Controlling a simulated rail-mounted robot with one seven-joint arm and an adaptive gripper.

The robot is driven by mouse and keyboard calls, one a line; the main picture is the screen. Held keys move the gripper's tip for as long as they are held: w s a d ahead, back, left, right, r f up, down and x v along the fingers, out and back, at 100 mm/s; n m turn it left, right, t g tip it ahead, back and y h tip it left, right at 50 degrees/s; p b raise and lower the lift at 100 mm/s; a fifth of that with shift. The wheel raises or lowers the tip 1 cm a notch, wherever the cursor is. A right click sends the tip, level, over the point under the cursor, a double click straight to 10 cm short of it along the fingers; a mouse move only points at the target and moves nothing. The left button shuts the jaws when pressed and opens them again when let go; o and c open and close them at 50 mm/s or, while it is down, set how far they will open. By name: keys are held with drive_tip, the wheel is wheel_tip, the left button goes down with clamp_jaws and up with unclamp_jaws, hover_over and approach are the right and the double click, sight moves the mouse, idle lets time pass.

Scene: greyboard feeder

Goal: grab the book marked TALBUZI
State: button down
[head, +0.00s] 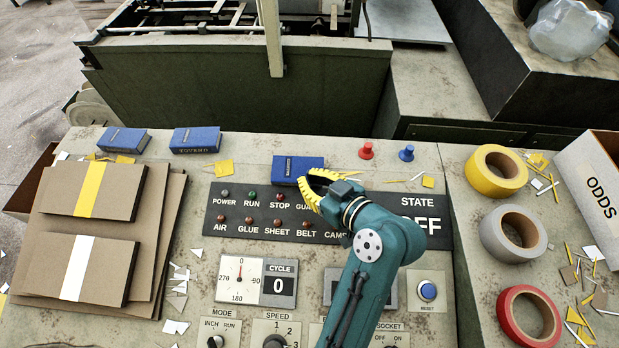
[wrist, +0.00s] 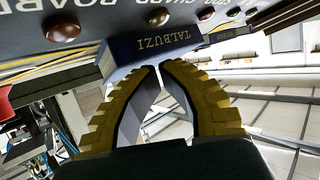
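In the wrist view the fingertips (wrist: 157,67) come close together in front of the book's lower edge. The book extends past them on both sides. Whether they touch it, or are fully shut, is unclear.
Two other blue books (head: 124,141) (head: 195,140) lie to the left at the panel's back edge. Red (head: 366,151) and blue (head: 407,154) knobs stand to the right. Grey board stacks (head: 120,190) sit left; tape rolls (head: 497,171) and an ODDS box (head: 590,160) sit right.

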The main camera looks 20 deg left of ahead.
drive_tip(key=shift+r+p, duration=0.7)
drive_tip(key=shift+r, duration=0.15)
drive_tip(key=s+d, duration=0.2)
drive_tip(key=d, duration=0.1)
drive_tip(key=s+d+p, duration=0.1)
drive_tip(key=s+d, duration=0.1)
drive_tip(key=d, duration=0.1)
drive_tip(key=s+d, duration=0.2)
drive_tip(key=d, duration=0.2)
drive_tip(key=shift+s, duration=0.4)
